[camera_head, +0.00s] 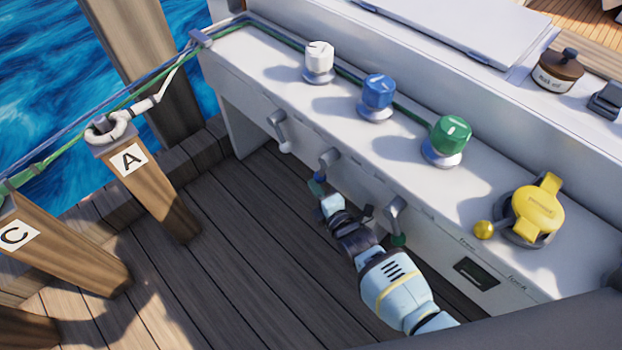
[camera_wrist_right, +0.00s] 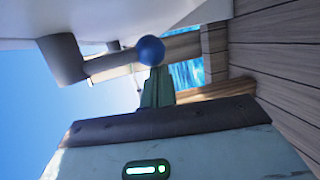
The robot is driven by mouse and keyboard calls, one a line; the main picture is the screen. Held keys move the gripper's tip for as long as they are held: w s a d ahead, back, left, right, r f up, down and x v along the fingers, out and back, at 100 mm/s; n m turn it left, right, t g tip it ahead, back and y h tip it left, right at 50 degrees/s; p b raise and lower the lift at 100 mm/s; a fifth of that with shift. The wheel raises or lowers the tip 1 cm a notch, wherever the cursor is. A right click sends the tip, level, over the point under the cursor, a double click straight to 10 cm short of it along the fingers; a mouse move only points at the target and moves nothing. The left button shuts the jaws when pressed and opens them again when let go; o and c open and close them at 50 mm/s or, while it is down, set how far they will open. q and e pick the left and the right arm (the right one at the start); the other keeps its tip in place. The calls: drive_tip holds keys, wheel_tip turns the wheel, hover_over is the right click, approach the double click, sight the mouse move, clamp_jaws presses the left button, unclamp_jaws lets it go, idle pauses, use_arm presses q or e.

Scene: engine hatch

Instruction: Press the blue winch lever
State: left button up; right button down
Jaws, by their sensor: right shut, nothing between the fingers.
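The blue winch lever (camera_head: 329,157) sticks out of the front face of the white console, below the blue winch drum (camera_head: 378,91). Its blue ball knob (camera_wrist_right: 151,50) shows clearly in the right wrist view, at the tips of my fingers. In the head view the knob is small and partly covered by the fingertips. My right gripper (camera_head: 316,187) is shut and empty, close against or just below the knob; I cannot tell whether they touch. The right wrist view shows its closed fingers (camera_wrist_right: 157,86) pointing at the knob. My left gripper is not in view.
A white-knobbed lever (camera_head: 278,129) hangs left of the blue one, and a green-knobbed lever (camera_head: 396,218) hangs to the right, close to my right forearm. White (camera_head: 319,59) and green (camera_head: 450,136) winches and a yellow switch (camera_head: 538,209) stand on the console. Wooden posts stand at left.

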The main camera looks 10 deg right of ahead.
drive_tip(key=s+d+g+h+p, duration=0.1)
drive_tip(key=p, duration=0.2)
drive_tip(key=s+r+g+p, duration=0.1)
drive_tip(key=g+p, duration=0.1)
drive_tip(key=p, duration=0.2)
drive_tip(key=s+d+n+g+h+p, duration=0.1)
drive_tip(key=g+p, duration=0.1)
drive_tip(key=p, duration=0.1)
drive_tip(key=shift+d+r+h, duration=0.2)
drive_tip(key=shift+d+h, duration=0.1)
drive_tip(key=shift+d, duration=0.05)
drive_tip(key=shift+w+a+r, duration=0.4)
drive_tip(key=shift+w+a, duration=0.05)
drive_tip(key=shift+w, duration=0.1)
